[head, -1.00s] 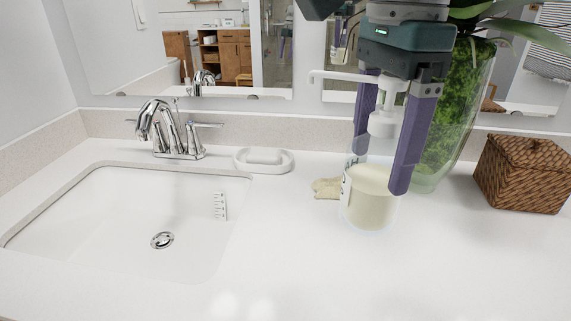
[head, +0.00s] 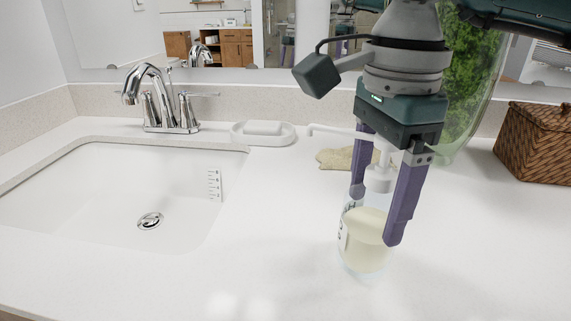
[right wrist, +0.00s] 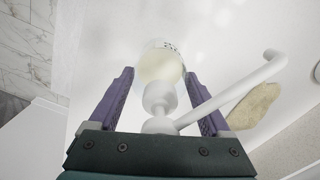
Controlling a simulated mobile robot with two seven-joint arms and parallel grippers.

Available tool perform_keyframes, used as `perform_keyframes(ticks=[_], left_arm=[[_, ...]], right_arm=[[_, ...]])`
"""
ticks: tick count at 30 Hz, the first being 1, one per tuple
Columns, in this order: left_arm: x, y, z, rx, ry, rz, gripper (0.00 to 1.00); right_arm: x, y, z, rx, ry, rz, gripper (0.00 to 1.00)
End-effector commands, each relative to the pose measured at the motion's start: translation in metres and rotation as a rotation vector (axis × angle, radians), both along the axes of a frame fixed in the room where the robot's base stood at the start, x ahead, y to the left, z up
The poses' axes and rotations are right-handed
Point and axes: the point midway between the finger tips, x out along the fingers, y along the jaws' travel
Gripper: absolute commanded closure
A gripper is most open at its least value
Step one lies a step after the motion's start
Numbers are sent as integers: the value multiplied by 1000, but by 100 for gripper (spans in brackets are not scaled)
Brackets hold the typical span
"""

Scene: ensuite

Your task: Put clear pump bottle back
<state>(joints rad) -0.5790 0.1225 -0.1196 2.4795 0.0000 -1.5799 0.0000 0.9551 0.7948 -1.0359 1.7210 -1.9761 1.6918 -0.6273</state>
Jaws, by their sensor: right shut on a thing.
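The clear pump bottle (head: 366,238), with cream-coloured contents and a white pump head, is upright over the counter right of the sink. My right gripper (head: 376,215) comes down from above, its purple fingers on either side of the bottle, shut on it. In the right wrist view the bottle (right wrist: 161,66) sits between the fingers, its white spout pointing up to the right. Whether its base touches the counter is hard to tell. My left gripper does not show.
A white sink (head: 120,200) with a chrome faucet (head: 163,100) is at left. A white soap dish (head: 263,133), a beige lumpy piece (head: 335,158), a green plant in a glass vase (head: 466,85) and a woven basket (head: 537,145) stand along the back. The front right counter is clear.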

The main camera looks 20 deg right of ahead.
Motion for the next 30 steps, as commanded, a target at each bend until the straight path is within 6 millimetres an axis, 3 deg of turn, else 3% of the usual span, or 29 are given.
perform_keyframes(ticks=[6,7,11,22,30], left_arm=[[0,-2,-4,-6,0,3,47],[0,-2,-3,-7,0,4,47],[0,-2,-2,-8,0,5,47],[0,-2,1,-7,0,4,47],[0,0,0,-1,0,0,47]], right_arm=[[0,0,-4,1,-1,0,100],[0,0,-2,0,0,0,15],[0,0,-2,0,1,0,0],[0,0,7,0,-1,0,0],[1,0,65,0,-6,0,0]])
